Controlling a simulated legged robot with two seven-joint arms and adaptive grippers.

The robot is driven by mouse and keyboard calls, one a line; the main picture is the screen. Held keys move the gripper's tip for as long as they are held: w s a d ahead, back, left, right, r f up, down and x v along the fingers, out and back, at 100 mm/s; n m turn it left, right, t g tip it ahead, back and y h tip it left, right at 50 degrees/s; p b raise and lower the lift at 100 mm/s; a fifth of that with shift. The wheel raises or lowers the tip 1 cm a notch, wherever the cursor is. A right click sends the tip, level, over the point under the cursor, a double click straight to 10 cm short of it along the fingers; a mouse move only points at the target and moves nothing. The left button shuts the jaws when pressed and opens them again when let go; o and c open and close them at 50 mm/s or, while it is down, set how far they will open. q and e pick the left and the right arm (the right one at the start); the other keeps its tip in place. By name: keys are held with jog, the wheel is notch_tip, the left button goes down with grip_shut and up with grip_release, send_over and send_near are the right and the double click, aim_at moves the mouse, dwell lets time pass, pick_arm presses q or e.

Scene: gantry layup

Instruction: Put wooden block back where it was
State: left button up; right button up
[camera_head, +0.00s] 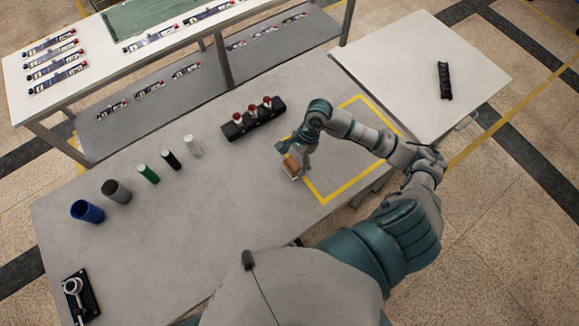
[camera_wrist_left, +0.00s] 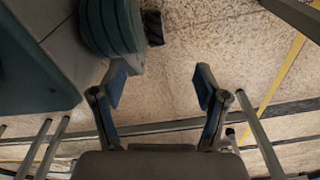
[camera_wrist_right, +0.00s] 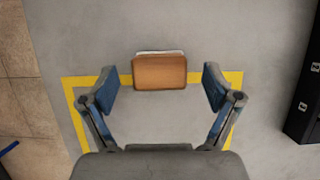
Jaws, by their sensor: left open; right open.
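The wooden block (camera_head: 291,166), orange-brown, is at the left edge of the yellow outline (camera_head: 336,193) on the grey table. My right gripper (camera_head: 299,156) is right over it. In the right wrist view the block (camera_wrist_right: 160,72) lies between the open fingertips of the gripper (camera_wrist_right: 162,84), with a gap on each side. It overlaps the yellow line there, and a thin white edge shows behind it. I cannot tell whether it touches the table. My left gripper (camera_wrist_left: 161,82) is open and empty above the floor; it is hidden in the head view.
A black holder with red-topped pieces (camera_head: 253,120) stands left of the outline. Several cylinders, including a blue one (camera_head: 88,211), stand in a row on the left. A white table (camera_head: 410,75) with a black part (camera_head: 444,80) adjoins at right. The yellow outline's inside is clear.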

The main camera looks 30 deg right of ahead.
pick_arm(q)
jog(key=shift+w+d+r, duration=0.15)
jog(key=shift+w+r, duration=0.15)
jog(key=shift+w, duration=0.2)
pick_arm(e)
jog(key=v, duration=0.7)
jog(key=shift+r, duration=0.35)
pick_arm(q)
jog(key=shift+s, duration=0.15)
pick_arm(e)
jog(key=shift+d, duration=0.1)
